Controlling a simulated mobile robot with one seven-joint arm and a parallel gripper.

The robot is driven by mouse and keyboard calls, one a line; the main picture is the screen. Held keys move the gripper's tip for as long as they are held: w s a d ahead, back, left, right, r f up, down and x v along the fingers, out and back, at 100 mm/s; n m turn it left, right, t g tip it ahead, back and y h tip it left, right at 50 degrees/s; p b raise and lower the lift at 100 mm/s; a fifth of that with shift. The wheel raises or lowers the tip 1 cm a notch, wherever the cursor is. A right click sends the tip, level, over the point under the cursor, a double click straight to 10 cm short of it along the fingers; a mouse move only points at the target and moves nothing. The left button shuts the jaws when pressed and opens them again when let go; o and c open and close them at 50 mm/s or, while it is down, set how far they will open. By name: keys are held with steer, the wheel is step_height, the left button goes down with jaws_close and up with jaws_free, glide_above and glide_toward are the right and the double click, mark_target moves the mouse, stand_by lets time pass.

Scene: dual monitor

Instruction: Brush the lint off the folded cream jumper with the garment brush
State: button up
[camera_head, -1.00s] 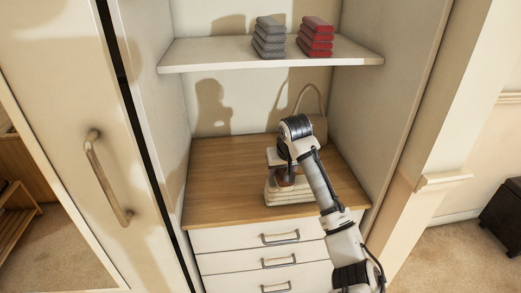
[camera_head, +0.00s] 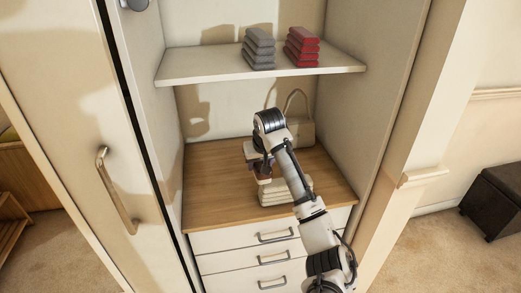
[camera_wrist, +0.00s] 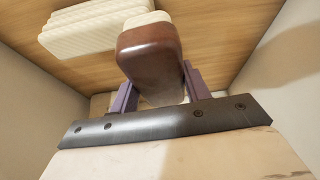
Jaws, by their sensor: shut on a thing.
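The folded cream jumper (camera_head: 288,193) lies as a layered stack on the wooden top of the drawer unit. It also shows at the upper left of the wrist view (camera_wrist: 90,30). My gripper (camera_head: 262,174) is over the jumper's left end, its fingers partly hidden by my arm. In the wrist view its purple fingers (camera_wrist: 157,90) are shut on the garment brush (camera_wrist: 150,58), which has a glossy brown back and a cream pad at the far end. I cannot tell whether the brush touches the jumper. I cannot make out any lint.
A beige handbag (camera_head: 300,130) stands behind my wrist. A shelf (camera_head: 205,66) above holds folded grey cloths (camera_head: 259,49) and red cloths (camera_head: 302,47). Cabinet walls close in both sides. The wooden top (camera_head: 212,190) is clear to the left.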

steer(key=shift+r, duration=1.65)
